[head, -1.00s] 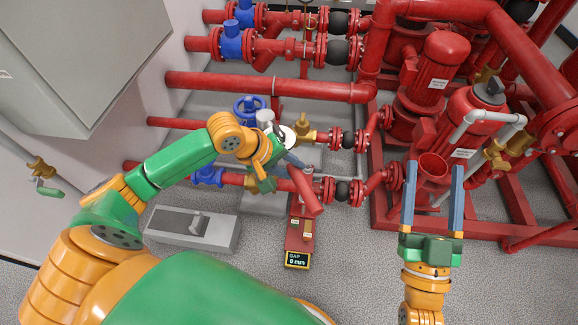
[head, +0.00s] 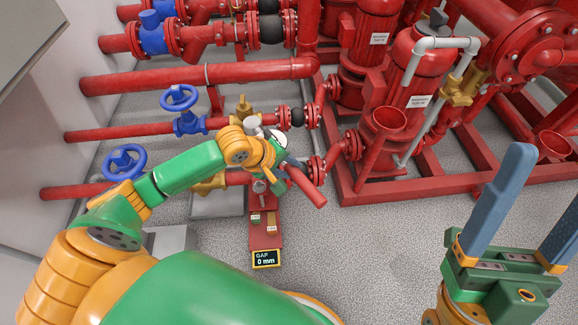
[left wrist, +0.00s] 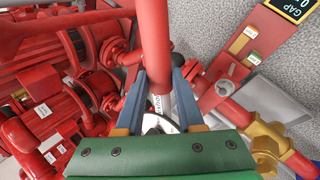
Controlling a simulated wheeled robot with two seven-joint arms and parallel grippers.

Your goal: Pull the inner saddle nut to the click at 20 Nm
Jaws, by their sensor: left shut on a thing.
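My left gripper (left wrist: 158,92) is shut on a torque wrench, whose red handle (left wrist: 154,35) runs up between the blue fingers in the left wrist view. A pale labelled band shows at the fingers; its print is not readable. In the head view the red handle (head: 308,187) sticks out to the lower right of my left gripper (head: 283,168). A grey round fitting (head: 259,186) sits at the top of the red gauge board (head: 264,228); I cannot tell whether it is the inner saddle nut. The wrench's head and its seating are hidden. My right gripper (head: 548,185) is open and empty.
The gap display (head: 265,259) reads 0 mm. Red pipes (head: 140,133) with blue handwheels (head: 124,162) lie behind and left. A red pump skid (head: 400,190) with an open upright pipe stands at the back right. Grey floor (head: 380,260) is clear between my arms.

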